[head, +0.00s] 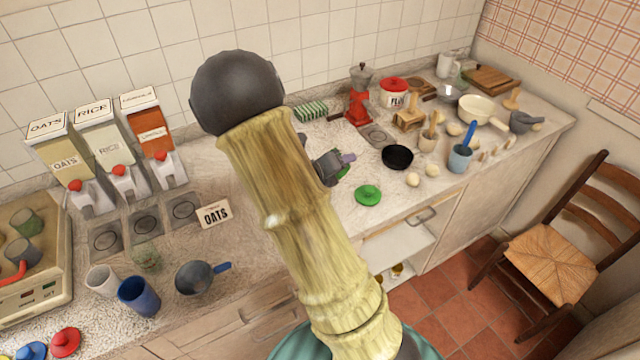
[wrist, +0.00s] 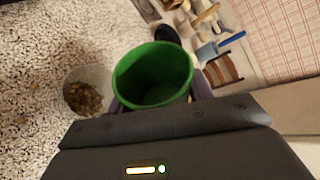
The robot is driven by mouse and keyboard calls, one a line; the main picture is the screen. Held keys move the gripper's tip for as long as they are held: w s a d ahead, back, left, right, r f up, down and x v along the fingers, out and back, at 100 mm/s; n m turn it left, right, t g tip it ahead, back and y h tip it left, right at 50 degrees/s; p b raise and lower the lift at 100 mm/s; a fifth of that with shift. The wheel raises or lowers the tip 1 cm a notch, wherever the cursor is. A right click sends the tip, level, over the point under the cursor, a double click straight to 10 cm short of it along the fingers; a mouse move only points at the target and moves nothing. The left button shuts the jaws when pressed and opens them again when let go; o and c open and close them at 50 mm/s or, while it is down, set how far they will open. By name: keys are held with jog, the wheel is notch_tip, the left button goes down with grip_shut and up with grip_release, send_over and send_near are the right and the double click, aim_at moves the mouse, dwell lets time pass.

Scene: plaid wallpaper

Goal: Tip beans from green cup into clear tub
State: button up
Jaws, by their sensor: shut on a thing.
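My gripper (wrist: 157,100) is shut on the green cup (wrist: 152,72), with fingers at both sides of it. The wrist view looks into the cup's open mouth; its inside is plain green and I see no beans in it. The clear tub (wrist: 106,78) stands on the speckled counter just left of the cup, with brown beans (wrist: 84,98) inside. In the head view my gripper (head: 333,165) is above the counter beyond my arm, and only a sliver of the green cup (head: 344,172) shows. The tub is not visible there, apparently behind my arm.
A green lid (head: 368,195) lies on the counter right of my gripper, with a black bowl (head: 397,157) behind it. Dispensers (head: 108,140), an oats card (head: 214,213) and a blue cup (head: 139,296) are at left.

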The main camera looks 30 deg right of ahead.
jog(key=shift+r+m+t+b, duration=0.1)
jog(key=shift+m+t+b, duration=0.2)
jog(key=shift+b, duration=0.3)
jog(key=b, duration=0.3)
jog(key=shift+w+f+m+t+y, duration=0.1)
jog(key=shift+f+m+t+y, duration=0.2)
jog(key=shift+m, duration=0.1)
jog(key=shift+s+d+f+b, duration=0.1)
jog(key=shift+s+d+b, duration=0.15)
jog(key=shift+b, duration=0.5)
jog(key=shift+s+f+m+t+y+b, duration=0.2)
jog(key=shift+m+t+y+b, duration=0.15)
jog(key=shift+b, duration=0.8)
jog(key=shift+s+d+f+m+b, duration=0.15)
jog(key=shift+s+m+b, duration=0.2)
jog(key=shift+b, duration=0.75)
jog(key=s+f+m+t+b, duration=0.1)
jog(key=f+b, duration=0.1)
jog(key=b, duration=0.4)
jog(key=d+f+m+t+y+b, duration=0.1)
jog(key=f+b, duration=0.1)
jog(key=b, duration=0.4)
jog(key=s+d+f+m+t+b, duration=0.1)
jog(key=f+b, duration=0.1)
jog(key=b, duration=0.5)
jog(key=shift+s+m+y, duration=0.25)
jog(key=shift+s+m, duration=0.05)
jog(key=shift+s, duration=0.05)
jog(key=shift+r, duration=0.1)
